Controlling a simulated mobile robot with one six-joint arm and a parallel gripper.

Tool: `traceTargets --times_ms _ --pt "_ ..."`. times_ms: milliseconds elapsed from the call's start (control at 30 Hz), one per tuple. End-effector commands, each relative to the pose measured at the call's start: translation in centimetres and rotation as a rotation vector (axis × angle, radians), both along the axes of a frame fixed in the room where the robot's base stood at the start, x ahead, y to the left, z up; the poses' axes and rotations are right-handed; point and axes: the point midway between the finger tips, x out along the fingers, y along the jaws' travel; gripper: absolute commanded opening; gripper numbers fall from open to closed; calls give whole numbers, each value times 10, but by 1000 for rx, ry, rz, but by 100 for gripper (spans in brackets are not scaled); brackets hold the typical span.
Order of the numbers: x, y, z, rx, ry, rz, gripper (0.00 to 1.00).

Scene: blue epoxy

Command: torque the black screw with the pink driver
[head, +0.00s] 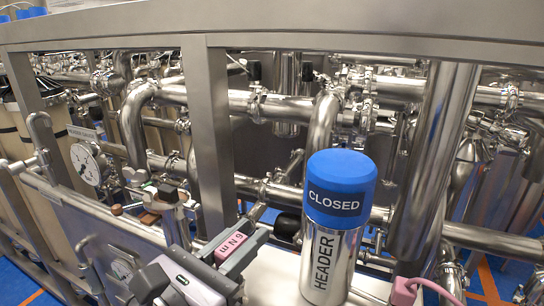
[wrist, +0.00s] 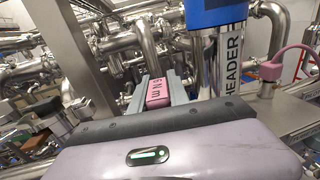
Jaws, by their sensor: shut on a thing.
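The pink driver (head: 232,250), with a "6 N m" label on its top, sits between the jaws of my gripper (head: 226,256) in the head view. The wrist view also shows the pink driver (wrist: 157,94) between the two grey fingers of my gripper (wrist: 160,88), which are shut on it. The lower part of the driver is hidden by the fingers and gripper body. I cannot make out the black screw in either view.
A steel cylinder marked HEADER (head: 322,262) with a blue CLOSED cap stands just right of my gripper. A pink block with a cable (head: 404,291) is farther right. A steel post (head: 207,135) and dense pipework stand behind. Gauges (head: 86,164) are at left.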

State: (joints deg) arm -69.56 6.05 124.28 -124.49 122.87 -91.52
Motion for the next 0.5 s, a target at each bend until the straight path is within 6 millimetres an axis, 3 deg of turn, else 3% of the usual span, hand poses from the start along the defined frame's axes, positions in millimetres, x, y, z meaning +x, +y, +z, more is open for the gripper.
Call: traceTargets --times_ms 500 --pt "0 0 -12 -2 1 0 0"
